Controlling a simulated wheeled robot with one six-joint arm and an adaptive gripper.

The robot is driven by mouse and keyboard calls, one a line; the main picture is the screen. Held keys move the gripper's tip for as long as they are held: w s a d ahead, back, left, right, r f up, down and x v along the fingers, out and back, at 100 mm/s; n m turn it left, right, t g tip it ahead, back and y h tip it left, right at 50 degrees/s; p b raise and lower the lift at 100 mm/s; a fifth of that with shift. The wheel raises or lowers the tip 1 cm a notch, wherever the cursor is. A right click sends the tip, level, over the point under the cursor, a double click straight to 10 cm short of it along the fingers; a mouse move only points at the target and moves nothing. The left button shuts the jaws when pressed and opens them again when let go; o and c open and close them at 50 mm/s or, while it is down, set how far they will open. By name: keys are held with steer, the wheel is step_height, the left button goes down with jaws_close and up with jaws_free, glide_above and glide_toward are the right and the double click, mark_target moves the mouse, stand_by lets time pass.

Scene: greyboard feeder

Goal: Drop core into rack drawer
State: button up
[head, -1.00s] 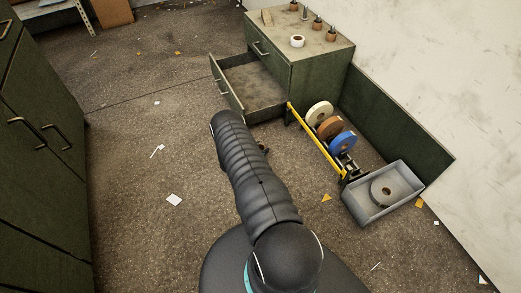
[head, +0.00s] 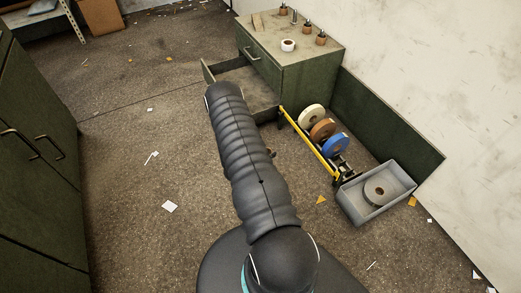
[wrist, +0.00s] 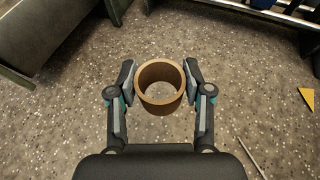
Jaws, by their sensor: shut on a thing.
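A brown cardboard core (wrist: 160,86), a short hollow ring, is held between the two fingers of my gripper (wrist: 160,85) in the wrist view, with speckled floor below it. The open drawer (head: 250,84) of the green cabinet (head: 302,88) shows in the head view, partly hidden behind my arm. In the wrist view a green drawer-like edge (wrist: 45,45) lies at the upper left, apart from the core. My gripper is hidden behind my arm in the head view.
A rack with a yellow bar (head: 310,143) holds cream, brown and blue rolls right of my arm. A grey bin (head: 377,196) holds a grey roll. Green cabinets (head: 40,180) stand at the left. Floor between is open, with scraps.

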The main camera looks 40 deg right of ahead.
steer(key=shift+s+r, duration=0.35)
steer(key=shift+s, duration=0.2)
steer(key=shift+s+r, duration=0.3)
steer(key=shift+s, duration=0.25)
steer(key=shift+a+f, duration=0.3)
steer(key=shift+f, duration=0.2)
steer(key=w+a+r+n+t+y, duration=0.3)
steer(key=w+a+r+n, duration=0.1)
steer(key=a+r, duration=0.8)
steer(key=w+a+r+n+t+y, duration=0.3)
steer(key=w+a+r+n+t, duration=0.1)
steer(key=a+r, duration=0.7)
steer(key=w+a+r+n+t+y, duration=0.3)
steer(key=a+r, duration=0.9)
steer(key=r, duration=0.5)
steer(key=shift+w+a+n+t, duration=0.3)
steer(key=shift+w+a+n, duration=0.05)
steer(key=shift+w+n, duration=0.6)
